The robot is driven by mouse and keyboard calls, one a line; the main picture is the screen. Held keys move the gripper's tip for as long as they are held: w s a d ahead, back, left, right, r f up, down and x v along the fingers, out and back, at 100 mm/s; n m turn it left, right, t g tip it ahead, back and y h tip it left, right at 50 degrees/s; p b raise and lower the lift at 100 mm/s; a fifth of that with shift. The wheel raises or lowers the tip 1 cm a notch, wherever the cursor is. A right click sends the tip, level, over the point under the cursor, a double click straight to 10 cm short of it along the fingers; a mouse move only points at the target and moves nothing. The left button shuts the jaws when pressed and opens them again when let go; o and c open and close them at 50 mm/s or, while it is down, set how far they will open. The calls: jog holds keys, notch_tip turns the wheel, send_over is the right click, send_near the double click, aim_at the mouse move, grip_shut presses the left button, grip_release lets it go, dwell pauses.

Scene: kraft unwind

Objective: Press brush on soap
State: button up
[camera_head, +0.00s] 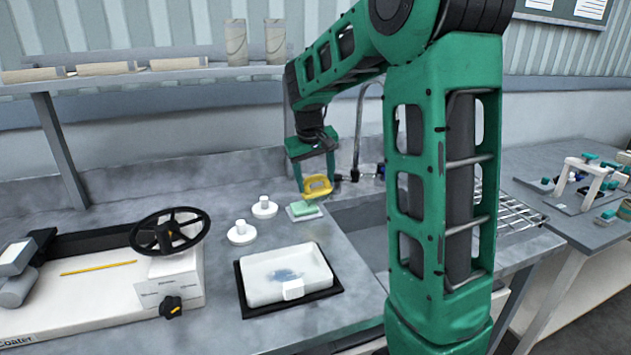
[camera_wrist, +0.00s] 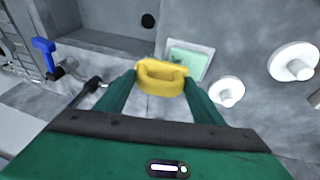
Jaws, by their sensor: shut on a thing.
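My gripper (camera_head: 316,178) is shut on a yellow brush (camera_head: 318,186), which shows its loop-shaped handle. In the wrist view the brush (camera_wrist: 162,77) sits between the two green fingertips. The pale green soap (camera_head: 304,207) lies on a light square dish (camera_head: 305,213) on the counter, left of the sink. In the wrist view the soap (camera_wrist: 187,62) is just beyond the brush and to its right. The brush is above and slightly right of the soap in the head view. Its underside is hidden, and I cannot tell whether it touches the dish.
Two white knobbed discs (camera_head: 264,208) (camera_head: 241,233) stand left of the soap. A white tray (camera_head: 265,290) on a black mat lies in front. The sink (camera_head: 352,222) and its tap (camera_head: 359,130) are to the right. A blue-handled item (camera_wrist: 44,48) shows in the wrist view.

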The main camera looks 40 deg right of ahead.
jog(key=shift+r, duration=3.3)
jog(key=shift+w, duration=0.1)
